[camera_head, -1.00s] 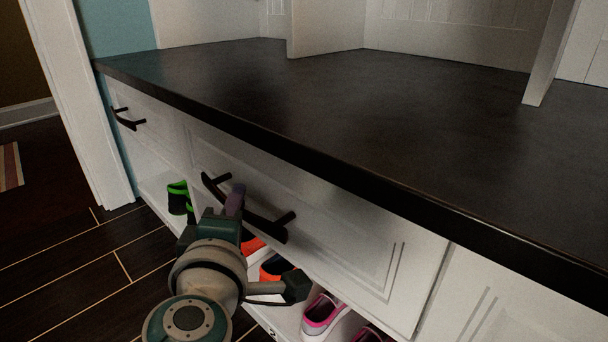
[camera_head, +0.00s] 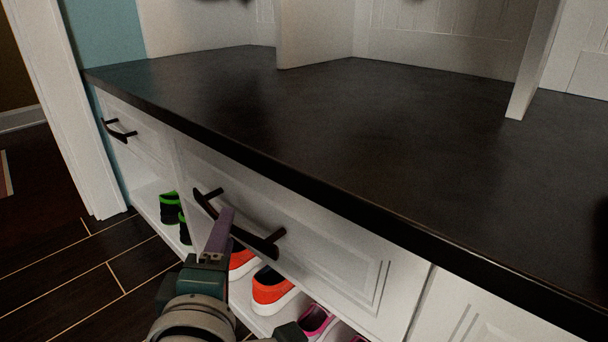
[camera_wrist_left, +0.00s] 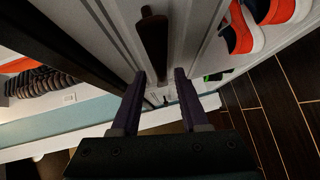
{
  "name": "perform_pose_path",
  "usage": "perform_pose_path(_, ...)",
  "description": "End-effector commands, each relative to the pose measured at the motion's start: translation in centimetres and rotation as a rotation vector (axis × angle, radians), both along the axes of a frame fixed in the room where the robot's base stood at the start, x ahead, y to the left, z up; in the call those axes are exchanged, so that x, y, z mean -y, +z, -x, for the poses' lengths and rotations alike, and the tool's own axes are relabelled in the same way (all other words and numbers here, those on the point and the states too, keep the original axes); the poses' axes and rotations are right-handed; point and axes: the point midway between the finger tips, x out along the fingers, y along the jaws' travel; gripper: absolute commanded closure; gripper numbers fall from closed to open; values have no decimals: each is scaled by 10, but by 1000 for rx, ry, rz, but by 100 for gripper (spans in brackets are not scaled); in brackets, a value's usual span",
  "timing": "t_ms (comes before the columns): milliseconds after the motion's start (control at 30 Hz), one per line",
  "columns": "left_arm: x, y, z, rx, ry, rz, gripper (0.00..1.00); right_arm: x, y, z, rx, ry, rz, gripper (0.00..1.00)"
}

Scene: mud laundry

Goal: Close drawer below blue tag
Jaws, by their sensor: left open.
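The middle white drawer (camera_head: 320,250) sits under the dark countertop and has a long dark bar handle (camera_head: 237,222). I cannot tell how far it stands out. My left gripper (camera_head: 221,225) is in front of this handle, its purple fingers overlapping it in the head view. In the left wrist view, my left gripper (camera_wrist_left: 161,80) is open and empty, with a dark handle (camera_wrist_left: 152,45) just ahead of the fingers. Contact cannot be told. Another drawer (camera_head: 150,140) with a dark handle (camera_head: 119,130) is farther left. No blue tag shows.
An open shelf below the drawers holds orange shoes (camera_head: 272,291), pink shoes (camera_head: 316,319) and green-black shoes (camera_head: 170,208). Dark floor (camera_head: 60,265) lies free at left.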

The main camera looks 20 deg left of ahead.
Motion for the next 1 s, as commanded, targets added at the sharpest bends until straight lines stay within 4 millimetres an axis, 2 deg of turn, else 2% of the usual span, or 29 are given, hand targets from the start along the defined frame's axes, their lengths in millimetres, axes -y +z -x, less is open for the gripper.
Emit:
perform_pose_path(33,5,5,11,-5,-1,1,56,0,10,0,0,0,0,8)
perform_pose_path(100,10,7,23,-5,-1,1,56,0,15,0,0,0,0,8)
perform_pose_path(300,19,8,45,-1,0,2,56,0,22,0,-1,0,0,8)
perform_pose_path(833,21,9,49,1,-2,0,56,1,23,0,0,3,4,8)
perform_pose_path(933,26,27,46,2,-34,-8,56,1,38,0,-1,3,4,8)
perform_pose_path(1000,33,55,41,5,-88,-25,56,1,60,1,-2,3,5,8)
